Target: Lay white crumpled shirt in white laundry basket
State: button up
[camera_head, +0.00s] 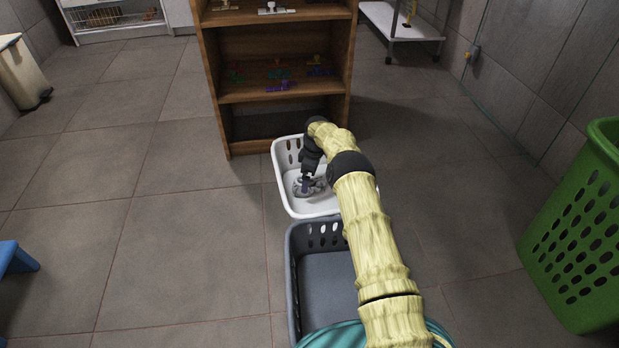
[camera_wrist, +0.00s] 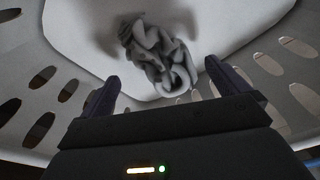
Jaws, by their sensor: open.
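The white laundry basket (camera_head: 290,203) stands on the floor in front of the wooden shelf, with slotted walls; its inside floor fills the upper part of the wrist view (camera_wrist: 85,45). The crumpled shirt (camera_head: 318,188) looks grey-white in shadow and lies bunched on the basket floor. In the wrist view the shirt (camera_wrist: 160,55) is in front of the fingers, with a visible gap between it and them. My gripper (camera_head: 306,184) reaches down into the basket above the shirt.
A grey basket (camera_head: 292,290) stands just in front of the white one, under my arm. A tall green basket (camera_head: 580,240) is at the right. The wooden shelf (camera_head: 283,95) holds small items behind. A blue stool (camera_head: 15,260) is at the left edge.

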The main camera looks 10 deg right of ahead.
notch_tip(320, 180, up, 11)
jog(key=d+p, duration=0.1)
jog(key=p, duration=0.5)
jog(key=shift+s, duration=0.3)
notch_tip(320, 180, up, 9)
jog(key=m, duration=0.3)
send_over(313, 180)
jog(key=s+a, duration=0.1)
jog(key=s, duration=0.4)
jog(key=s+r+m+t, duration=0.1)
jog(key=s+r+m, duration=0.2)
jog(key=s+r, duration=0.45)
jog(key=s+d+r+m, duration=0.1)
jog(key=s+m, duration=0.1)
jog(key=s, duration=0.7)
jog(key=s+r+m, duration=0.1)
jog(key=s+m, duration=0.1)
jog(key=s, duration=0.7)
jog(key=s+d+r+m+t+h, duration=0.1)
jog(key=s+m, duration=0.2)
jog(key=s, duration=0.7)
jog(key=shift+d, duration=0.3)
